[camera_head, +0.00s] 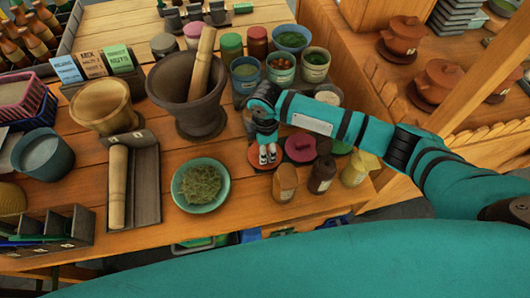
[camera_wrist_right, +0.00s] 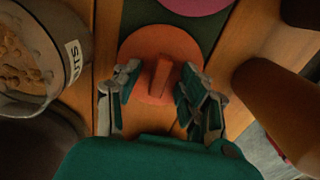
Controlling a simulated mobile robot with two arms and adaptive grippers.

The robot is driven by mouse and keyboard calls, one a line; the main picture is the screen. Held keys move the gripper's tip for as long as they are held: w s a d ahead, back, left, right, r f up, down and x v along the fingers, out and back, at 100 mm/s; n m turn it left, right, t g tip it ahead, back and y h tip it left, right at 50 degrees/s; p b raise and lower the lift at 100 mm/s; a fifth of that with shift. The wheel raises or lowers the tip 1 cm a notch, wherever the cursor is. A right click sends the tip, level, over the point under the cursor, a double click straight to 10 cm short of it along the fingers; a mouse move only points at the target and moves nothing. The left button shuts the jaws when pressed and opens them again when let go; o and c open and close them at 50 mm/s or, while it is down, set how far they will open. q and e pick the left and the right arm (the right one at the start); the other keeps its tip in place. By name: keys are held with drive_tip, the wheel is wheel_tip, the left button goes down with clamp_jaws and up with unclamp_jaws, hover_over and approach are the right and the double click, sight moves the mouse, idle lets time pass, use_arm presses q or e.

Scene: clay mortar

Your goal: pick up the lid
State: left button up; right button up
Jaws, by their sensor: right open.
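An orange round lid (camera_head: 253,158) with an upright bar handle lies on the wooden table in the head view, partly covered by my right gripper (camera_head: 267,155). In the right wrist view the orange lid (camera_wrist_right: 160,55) lies straight ahead, its handle pointing between the fingers. My right gripper (camera_wrist_right: 155,90) is open, with one finger on each side of the handle. I cannot tell whether either finger touches it. A magenta lid (camera_head: 300,148) and a green lid (camera_head: 341,147) sit to the right of the orange one. My left gripper is not in view.
Small bottles (camera_head: 286,183) stand just in front of the lids. Several filled jars (camera_head: 281,68) stand behind. A large mortar (camera_head: 188,95) with a pestle and a teal plate of herbs (camera_head: 201,184) are to the left. A labelled jar (camera_wrist_right: 42,50) is close beside the gripper.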

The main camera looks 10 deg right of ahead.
drive_tip(key=shift+c, duration=0.4)
clamp_jaws()
drive_tip(key=shift+r, duration=0.2)
